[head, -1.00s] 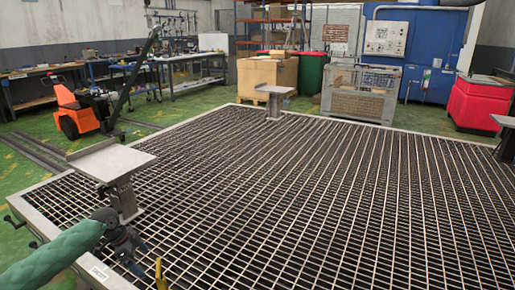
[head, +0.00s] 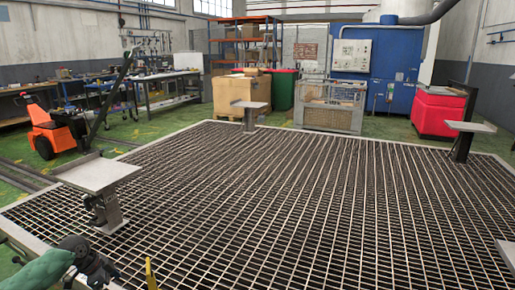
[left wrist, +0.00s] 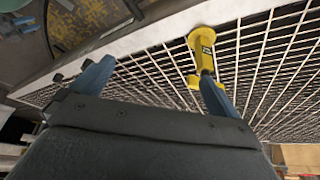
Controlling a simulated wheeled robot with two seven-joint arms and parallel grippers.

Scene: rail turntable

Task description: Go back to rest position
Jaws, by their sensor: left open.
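My left gripper (left wrist: 158,80) is open in the left wrist view, its two blue fingers spread wide apart with nothing between them. In the head view my left arm in its green sleeve comes in at the bottom left, with the dark wrist and gripper (head: 98,270) over the near left edge of the grated platform (head: 300,200). A yellow part (head: 150,272) stands close to the right of it; in the left wrist view a yellow piece (left wrist: 202,45) shows beside the right finger, which partly covers it. My right gripper is not in view.
Small metal stands rise from the grating at the left (head: 100,175), the back (head: 249,105) and the right (head: 472,127). A wire crate (head: 331,105), a red bin (head: 437,113) and an orange cart (head: 50,132) stand beyond the platform. The middle of the grating is clear.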

